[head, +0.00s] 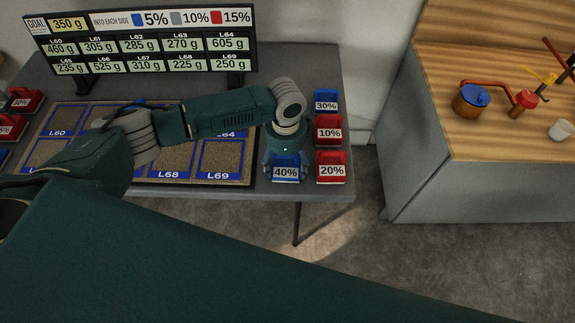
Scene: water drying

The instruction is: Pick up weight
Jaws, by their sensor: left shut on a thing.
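A blue weight labelled 40% (286,174) is at the right part of the grey table, near its front edge. My left gripper (286,163) points down over it, with a finger at each side, and is shut on it. I cannot tell whether the weight still touches the table. A red 10% weight (329,133) and a blue 30% weight (326,101) stand in line behind that one. My right gripper is not in view.
A board of labelled sand plots (236,180) covers the table's middle, partly hidden by my left arm. A sign (140,40) with a 350 g goal stands behind it. More red weights (24,100) are at far left. A wooden-topped counter (440,110) with a pot (470,102) stands right, across a gap.

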